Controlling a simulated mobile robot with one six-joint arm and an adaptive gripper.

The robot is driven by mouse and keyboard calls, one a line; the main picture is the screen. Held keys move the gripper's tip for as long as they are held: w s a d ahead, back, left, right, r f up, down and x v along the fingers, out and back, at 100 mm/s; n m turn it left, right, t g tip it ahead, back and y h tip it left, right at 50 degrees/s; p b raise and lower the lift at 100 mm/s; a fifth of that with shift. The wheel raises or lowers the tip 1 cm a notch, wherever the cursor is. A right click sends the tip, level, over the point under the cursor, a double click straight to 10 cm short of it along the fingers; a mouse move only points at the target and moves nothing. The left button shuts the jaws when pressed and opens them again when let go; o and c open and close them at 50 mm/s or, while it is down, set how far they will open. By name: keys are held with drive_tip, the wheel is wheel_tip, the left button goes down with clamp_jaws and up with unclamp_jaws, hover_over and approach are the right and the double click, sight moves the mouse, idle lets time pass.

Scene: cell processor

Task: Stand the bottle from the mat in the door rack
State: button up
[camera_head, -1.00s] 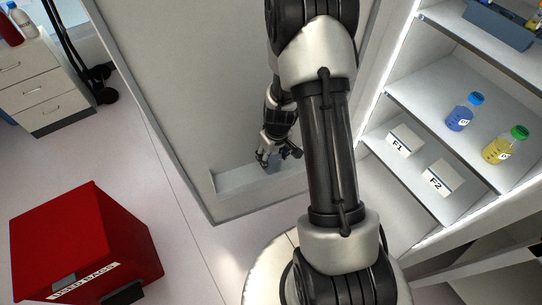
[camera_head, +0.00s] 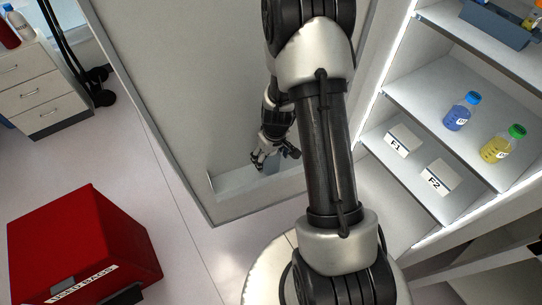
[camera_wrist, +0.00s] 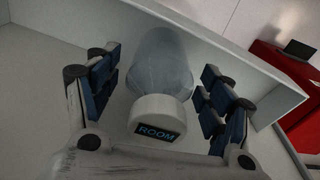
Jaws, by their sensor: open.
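A clear bottle (camera_wrist: 162,65) with a white cap lettered "ROOM" stands in the door rack (camera_wrist: 236,58) in the wrist view. It appears upright, close to the rack's wall. My gripper (camera_wrist: 165,100) is open, with its dark blue finger pads on either side of the bottle and a visible gap on both sides. In the head view my gripper (camera_head: 269,158) is down at the pale door rack (camera_head: 228,186) low on the open door. The bottle is mostly hidden by the gripper there, and its base is hidden in the wrist view.
Lit shelves on the right hold a blue-liquid bottle (camera_head: 462,110), a yellow-liquid bottle (camera_head: 502,144) and white boxes F1 (camera_head: 403,139) and F2 (camera_head: 439,176). A red used-bags bin (camera_head: 75,235) stands on the floor at left. Drawers (camera_head: 38,95) stand behind it.

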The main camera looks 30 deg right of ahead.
drive_tip(key=r+p, duration=0.1)
drive_tip(key=r, duration=0.3)
drive_tip(key=s+r+p, duration=0.1)
drive_tip(key=r+p, duration=0.1)
drive_tip(key=r, duration=0.2)
drive_tip(key=r+p, duration=0.1)
drive_tip(key=r, duration=0.3)
drive_tip(key=shift+s+r, duration=0.15)
drive_tip(key=shift+s, duration=0.05)
drive_tip(key=s+a+r+t, duration=0.1)
drive_tip(key=a+r, duration=0.4)
drive_tip(key=r, duration=0.7)
drive_tip(key=s+a+r+t, duration=0.1)
drive_tip(key=s+a+r, duration=0.2)
drive_tip(key=s+r, duration=0.4)
drive_tip(key=s+a+r+t, duration=0.1)
drive_tip(key=s+a+r, duration=0.3)
drive_tip(key=s+r, duration=0.3)
drive_tip(key=s, duration=0.3)
drive_tip(key=shift+s+a+r+m, duration=0.15)
drive_tip(key=shift+a+m, duration=0.05)
drive_tip(key=shift+m, duration=0.1)
